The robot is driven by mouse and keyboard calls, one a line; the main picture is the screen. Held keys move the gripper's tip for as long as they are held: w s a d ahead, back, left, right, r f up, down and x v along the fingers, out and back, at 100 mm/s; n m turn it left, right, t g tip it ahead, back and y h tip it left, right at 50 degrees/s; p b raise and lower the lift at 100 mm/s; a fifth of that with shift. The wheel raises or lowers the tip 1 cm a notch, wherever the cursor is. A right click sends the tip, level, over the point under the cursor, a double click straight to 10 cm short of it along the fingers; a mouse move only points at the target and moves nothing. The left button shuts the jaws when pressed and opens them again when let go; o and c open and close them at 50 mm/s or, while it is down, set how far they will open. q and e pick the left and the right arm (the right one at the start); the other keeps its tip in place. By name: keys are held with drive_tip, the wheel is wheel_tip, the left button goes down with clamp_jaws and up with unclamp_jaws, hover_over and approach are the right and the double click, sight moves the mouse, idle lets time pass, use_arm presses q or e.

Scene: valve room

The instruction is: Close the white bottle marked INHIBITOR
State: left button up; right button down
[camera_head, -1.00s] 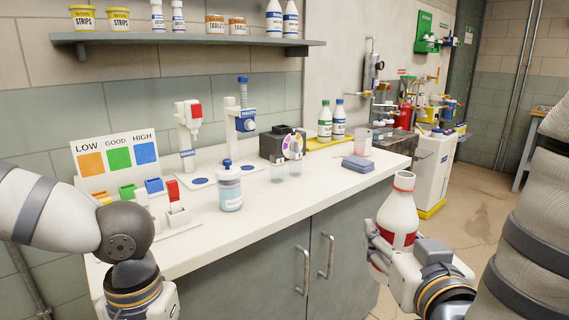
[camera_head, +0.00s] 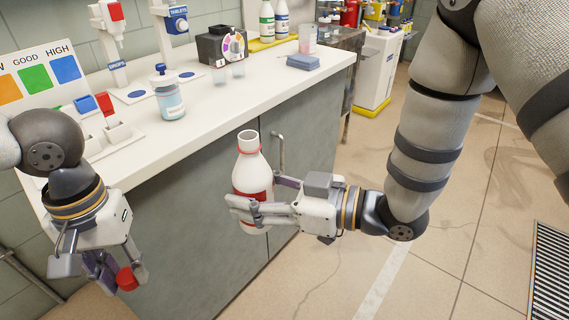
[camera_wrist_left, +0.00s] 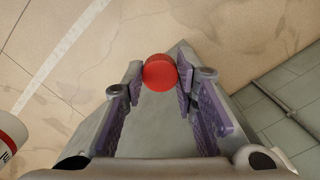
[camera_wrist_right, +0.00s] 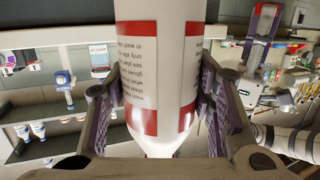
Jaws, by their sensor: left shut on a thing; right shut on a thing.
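The white bottle (camera_head: 252,172) with red label bands is held upright by my right gripper (camera_head: 250,208) in front of the counter. Its mouth at the top is open, without a cap. In the right wrist view the bottle (camera_wrist_right: 160,75) fills the middle between the fingers, with small print on its label. My left gripper (camera_head: 112,277) is shut on a red cap (camera_head: 127,279), lower and to the left of the bottle. The red cap (camera_wrist_left: 160,73) sits at the fingertips in the left wrist view, and the bottle's edge (camera_wrist_left: 10,135) shows at far left there. The word INHIBITOR is not readable.
The white counter (camera_head: 215,100) runs behind both grippers, with grey cabinet doors and a handle below. A blue-capped bottle (camera_head: 170,98), a black device (camera_head: 220,45) and a blue block (camera_head: 290,63) stand on it. Open floor lies to the right.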

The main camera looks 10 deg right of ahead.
idle(0.3)
use_arm(q)
drive_tip(key=w+d+r, duration=0.2)
drive_tip(key=w+r, duration=0.3)
wheel_tip(320, 180, up, 19)
hover_over(241, 160)
drive_tip(key=shift+r+t, duration=0.2)
drive_tip(key=shift+t, duration=0.2)
drive_tip(key=shift+f, duration=2)
drive_tip(key=shift+f, duration=0.1)
